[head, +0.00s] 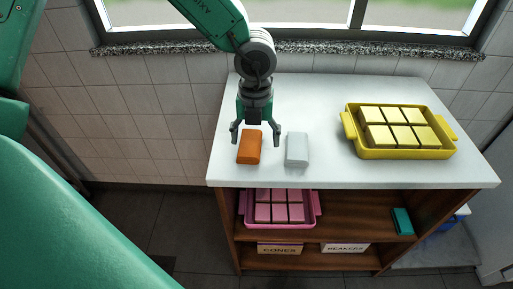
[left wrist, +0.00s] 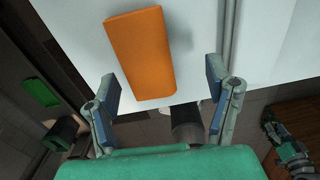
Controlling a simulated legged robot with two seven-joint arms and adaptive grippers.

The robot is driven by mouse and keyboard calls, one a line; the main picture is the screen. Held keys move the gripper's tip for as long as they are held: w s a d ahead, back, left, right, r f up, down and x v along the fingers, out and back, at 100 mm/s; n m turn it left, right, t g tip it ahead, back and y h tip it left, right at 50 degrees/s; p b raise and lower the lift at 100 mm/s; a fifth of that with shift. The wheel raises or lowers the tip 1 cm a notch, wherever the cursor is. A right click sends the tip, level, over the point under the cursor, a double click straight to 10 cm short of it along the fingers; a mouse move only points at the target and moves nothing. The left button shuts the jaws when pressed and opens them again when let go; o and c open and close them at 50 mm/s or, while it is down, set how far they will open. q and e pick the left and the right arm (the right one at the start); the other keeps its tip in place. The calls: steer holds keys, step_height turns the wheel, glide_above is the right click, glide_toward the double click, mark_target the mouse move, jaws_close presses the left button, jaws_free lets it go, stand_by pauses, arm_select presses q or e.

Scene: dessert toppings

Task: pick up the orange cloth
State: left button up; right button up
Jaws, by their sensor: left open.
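The orange cloth (head: 249,147) is a folded block lying near the front left of the white countertop. My left gripper (head: 256,136) is open above the counter, pointing down, with its fingers spread over the cloth's area. In the left wrist view the orange cloth (left wrist: 140,52) lies ahead of the open left gripper (left wrist: 161,78), in line with the gap between the fingers and nearer the left finger. The fingers do not appear shut on it.
A pale grey folded cloth (head: 297,149) lies just right of the orange one. A yellow tray (head: 405,153) of yellow blocks stands at the right. A pink tray (head: 280,222) and a teal item (head: 402,222) are on the shelf below. The counter's middle is free.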

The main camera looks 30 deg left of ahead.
mark_target(250, 142)
arm_select(q)
steer(key=a+f, duration=0.2)
steer(key=f, duration=0.1)
steer(key=shift+a+f, duration=0.25)
steer(key=shift+a, duration=0.3)
steer(key=shift+d+r, duration=0.2)
steer(key=shift+d, duration=0.5)
steer(key=c, duration=1.1)
steer(key=shift+d+r, duration=0.15)
steer(key=shift+d, duration=0.45)
steer(key=shift+c, duration=0.5)
steer(key=shift+a, duration=0.25)
steer(key=r, duration=0.1)
steer(key=a+r, duration=0.1)
steer(key=r, duration=0.1)
steer(key=shift+w+a+r+p, duration=0.1)
steer(key=shift+a+r+p, duration=0.1)
steer(key=shift+a+p, duration=0.15)
steer(key=r, duration=0.2)
steer(key=d+r, duration=0.1)
steer(key=r, duration=0.1)
steer(key=r+p, duration=0.1)
steer(key=r, duration=0.1)
steer(key=shift+d, duration=0.25)
steer(key=shift+d+r, duration=0.2)
steer(key=shift+r, duration=0.05)
steer(key=shift+a, duration=0.1)
arm_select(e)
steer(key=shift+a+r, duration=0.4)
steer(key=shift+r, duration=0.4)
